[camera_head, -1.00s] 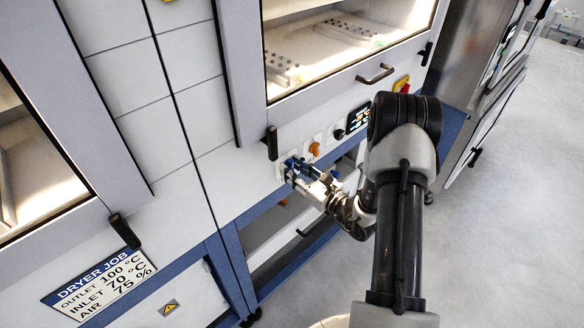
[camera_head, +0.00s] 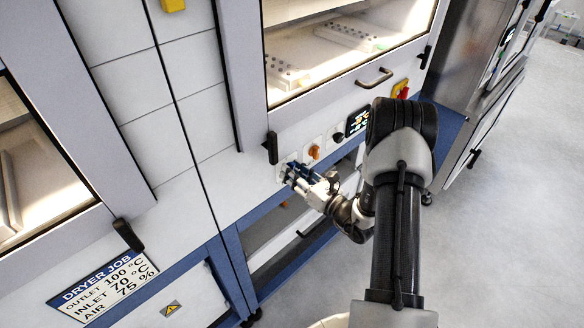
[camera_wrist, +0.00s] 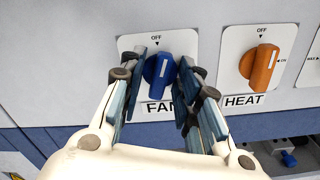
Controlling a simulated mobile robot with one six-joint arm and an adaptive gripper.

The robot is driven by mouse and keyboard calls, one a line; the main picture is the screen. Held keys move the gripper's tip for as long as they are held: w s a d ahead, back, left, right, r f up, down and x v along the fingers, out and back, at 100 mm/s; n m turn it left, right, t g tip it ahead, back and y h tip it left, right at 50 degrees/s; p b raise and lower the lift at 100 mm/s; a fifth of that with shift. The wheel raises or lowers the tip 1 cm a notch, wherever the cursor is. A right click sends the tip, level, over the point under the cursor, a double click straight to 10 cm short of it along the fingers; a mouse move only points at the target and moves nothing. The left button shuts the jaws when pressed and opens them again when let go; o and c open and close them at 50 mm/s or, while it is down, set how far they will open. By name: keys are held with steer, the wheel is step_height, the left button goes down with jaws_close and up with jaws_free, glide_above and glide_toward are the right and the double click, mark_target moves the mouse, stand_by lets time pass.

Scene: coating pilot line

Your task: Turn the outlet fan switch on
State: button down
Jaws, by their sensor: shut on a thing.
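The blue fan knob (camera_wrist: 160,73) sits on a white plate marked OFF at the top and FAN below, seen in the wrist view. Its white line is tilted slightly right of straight up, close to the OFF mark. My gripper (camera_wrist: 163,80) has one finger on each side of the knob and is shut on it. In the head view my gripper (camera_head: 293,171) is at the panel's left end and mostly hides the knob. The right end of the FAN label is hidden by a finger.
An orange HEAT knob (camera_wrist: 262,68) sits just right of the fan plate, with an ON mark at its right. A black knob (camera_head: 338,136), a display (camera_head: 358,119) and a red-and-yellow switch (camera_head: 401,89) follow. A black door handle (camera_head: 271,147) stands just above my gripper.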

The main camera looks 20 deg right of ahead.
steer(key=m+p, duration=0.1)
steer(key=m, duration=0.4)
steer(key=shift+p, duration=0.3)
steer(key=m+p, duration=0.3)
steer(key=m, duration=0.5)
steer(key=shift+r, duration=0.1)
steer(key=c, duration=1.7)
jaws_free()
steer(key=shift+m, duration=0.4)
steer(key=o, duration=0.6)
